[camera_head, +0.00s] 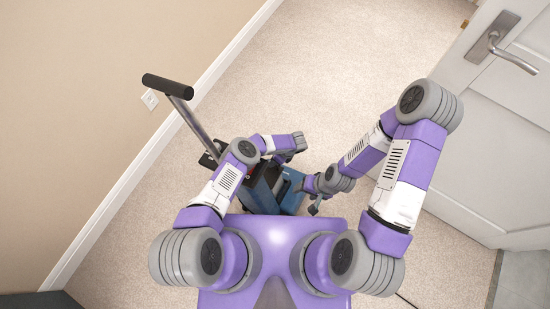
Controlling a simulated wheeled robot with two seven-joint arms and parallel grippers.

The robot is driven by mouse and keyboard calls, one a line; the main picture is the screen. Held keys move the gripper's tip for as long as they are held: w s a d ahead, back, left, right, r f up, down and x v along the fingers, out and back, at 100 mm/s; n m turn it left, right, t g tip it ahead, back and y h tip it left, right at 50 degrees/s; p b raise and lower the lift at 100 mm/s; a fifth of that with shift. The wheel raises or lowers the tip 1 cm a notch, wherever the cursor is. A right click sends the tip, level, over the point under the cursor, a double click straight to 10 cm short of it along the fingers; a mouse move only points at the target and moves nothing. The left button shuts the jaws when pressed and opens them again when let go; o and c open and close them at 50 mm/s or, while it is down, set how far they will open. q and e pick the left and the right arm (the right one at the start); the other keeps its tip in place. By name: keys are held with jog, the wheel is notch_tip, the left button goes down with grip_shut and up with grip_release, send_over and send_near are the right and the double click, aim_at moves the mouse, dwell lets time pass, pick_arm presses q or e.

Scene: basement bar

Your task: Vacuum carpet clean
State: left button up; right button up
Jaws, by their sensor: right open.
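An upright vacuum cleaner stands on the carpet in front of me, in the left middle of the head view. Its black grip (167,86) tops a tilted metal pole, and its blue body (290,191) is low between my arms. The beige carpet (320,60) shows no clear dirt. My right gripper (308,198) is open, pointing down just right of the blue body; I cannot tell if it touches. My left arm bends over the vacuum, and its gripper is hidden behind the wrist.
A beige wall with a white baseboard (120,190) runs along the left, with an outlet (149,99). A white door (490,140) with a metal handle stands at right. Grey tile (520,280) begins at lower right. Carpet ahead is clear.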

pick_arm(q)
jog(key=shift+s+f, duration=0.75)
jog(key=shift+s, duration=0.15)
jog(key=shift+w+d+r+p, duration=0.1)
jog(key=shift+d+r+p, duration=0.05)
jog(key=shift+r+p, duration=0.4)
jog(key=w+p+v, duration=0.1)
jog(key=p+v, duration=0.4)
jog(key=v, duration=0.3)
jog(key=shift+w+r+p, duration=0.2)
jog(key=shift+w+p, duration=0.1)
jog(key=shift+p, duration=0.05)
jog(key=shift+r, duration=0.1)
